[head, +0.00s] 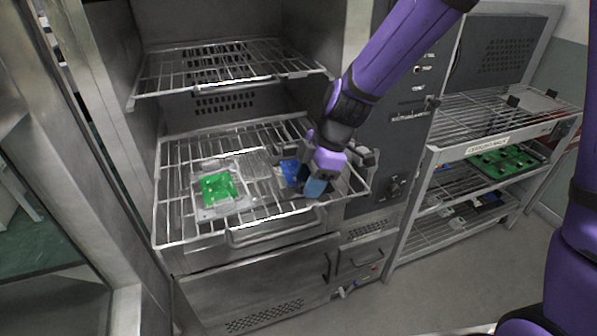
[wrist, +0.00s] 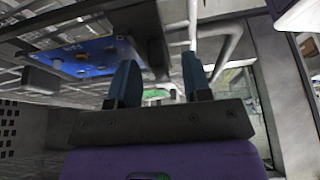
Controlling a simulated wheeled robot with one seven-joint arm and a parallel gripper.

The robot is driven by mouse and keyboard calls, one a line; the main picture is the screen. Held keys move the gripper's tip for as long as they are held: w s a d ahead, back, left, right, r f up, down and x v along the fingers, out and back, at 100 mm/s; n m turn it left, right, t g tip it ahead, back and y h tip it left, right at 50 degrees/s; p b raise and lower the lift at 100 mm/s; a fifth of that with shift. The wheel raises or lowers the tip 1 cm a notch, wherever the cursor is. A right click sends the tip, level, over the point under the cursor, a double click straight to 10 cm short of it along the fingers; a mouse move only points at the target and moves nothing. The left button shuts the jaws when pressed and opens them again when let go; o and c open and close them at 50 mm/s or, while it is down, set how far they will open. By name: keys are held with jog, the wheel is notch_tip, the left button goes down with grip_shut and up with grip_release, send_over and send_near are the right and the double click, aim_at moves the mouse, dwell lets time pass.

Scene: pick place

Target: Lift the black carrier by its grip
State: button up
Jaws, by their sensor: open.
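The black carrier shows in the wrist view as a dark end piece (wrist: 148,32) and a dark block beside a blue circuit board (wrist: 88,56). In the head view the blue board (head: 289,172) lies on the oven's middle wire shelf, and my gripper hides most of the carrier. My gripper (head: 311,184) is at the board's right side, low over the shelf. In the wrist view its two blue-grey fingers (wrist: 160,82) are apart. The dark end piece reaches close to the left finger; I cannot tell whether they touch.
A green board (head: 216,188) in a pale holder lies left on the same wire shelf (head: 172,217). An upper wire shelf (head: 220,72) is above. A side rack (head: 436,153) at right holds another green board (head: 505,162). The oven walls close in the shelf.

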jog(key=shift+c, duration=0.3)
jog(key=c, duration=0.7)
jog(key=shift+r, duration=0.15)
jog(key=shift+c, duration=0.2)
